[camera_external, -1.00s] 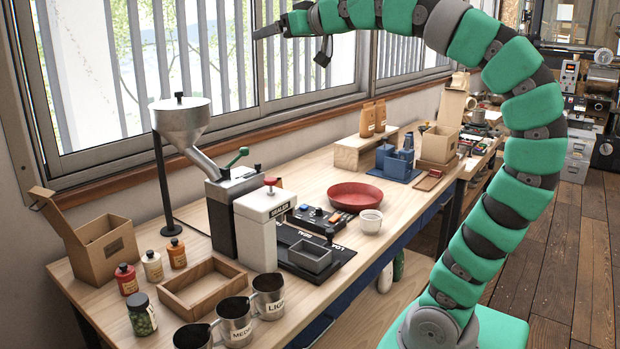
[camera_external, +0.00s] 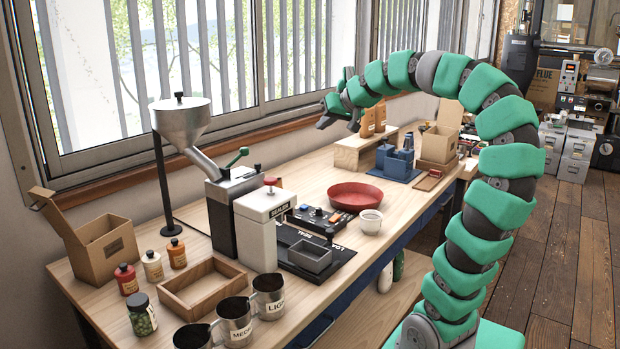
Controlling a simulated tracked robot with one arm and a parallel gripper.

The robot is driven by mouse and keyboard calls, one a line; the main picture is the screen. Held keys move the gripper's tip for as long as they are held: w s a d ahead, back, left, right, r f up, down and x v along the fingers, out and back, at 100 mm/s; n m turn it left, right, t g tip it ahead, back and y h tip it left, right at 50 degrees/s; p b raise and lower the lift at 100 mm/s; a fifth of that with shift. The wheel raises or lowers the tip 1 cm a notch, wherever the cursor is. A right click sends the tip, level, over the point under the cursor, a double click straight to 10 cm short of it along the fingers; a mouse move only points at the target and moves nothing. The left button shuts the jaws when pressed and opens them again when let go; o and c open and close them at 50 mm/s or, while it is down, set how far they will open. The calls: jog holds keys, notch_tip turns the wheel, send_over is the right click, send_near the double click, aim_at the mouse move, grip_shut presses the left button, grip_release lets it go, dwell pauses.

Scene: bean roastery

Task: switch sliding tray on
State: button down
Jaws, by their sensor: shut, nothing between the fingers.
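A small grey tray (camera_external: 310,255) sits on a black base (camera_external: 338,262) with white lettering, in front of the white sealer (camera_external: 262,225) with its red knob. Behind it is a dark control panel (camera_external: 318,219) with small knobs or switches, too small to read. My gripper (camera_external: 326,123) is shut and empty. It hangs in the air in front of the window, at the end of my arched green arm, well above the bench and apart from the panel and tray.
A red bowl (camera_external: 354,196) and white cup (camera_external: 370,221) stand right of the panel. A metal hopper (camera_external: 181,121) rises at the left. Labelled metal cups (camera_external: 268,297) and a wooden tray (camera_external: 202,289) crowd the front left. Paper bags (camera_external: 367,121) stand on a wooden riser behind.

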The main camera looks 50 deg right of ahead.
jog(key=s+d+f+m+y+b, duration=0.1)
jog(key=s+d+f+m+b, duration=0.1)
jog(key=s+f, duration=0.3)
jog(key=s+d+f+m+g+y+b, duration=0.1)
jog(key=s+d+f, duration=0.3)
jog(key=f, duration=0.8)
jog(key=s+d+f+m+g+y+b, duration=0.1)
jog(key=s+d+f+m+y+b, duration=0.1)
jog(key=s+f, duration=0.4)
notch_tip(320, 180, down, 3)
jog(key=shift+s+d+f+m+y+b, duration=0.2)
jog(key=shift+d+m+y+b, duration=0.25)
jog(key=shift+m, duration=0.65)
jog(key=shift+w+a, duration=0.1)
jog(key=b+x, duration=0.1)
jog(key=x, duration=0.9)
jog(key=shift+a+f, duration=0.15)
jog(key=shift+w+a, duration=0.2)
jog(key=shift+w, duration=0.25)
jog(key=shift+w+a, duration=0.2)
jog(key=shift+w, duration=0.3)
jog(key=shift+w+a, duration=0.25)
jog(key=shift+w, duration=0.35)
jog(key=shift+w+a, duration=0.1)
jog(key=shift+w, duration=0.1)
jog(key=shift+w, duration=0.1)
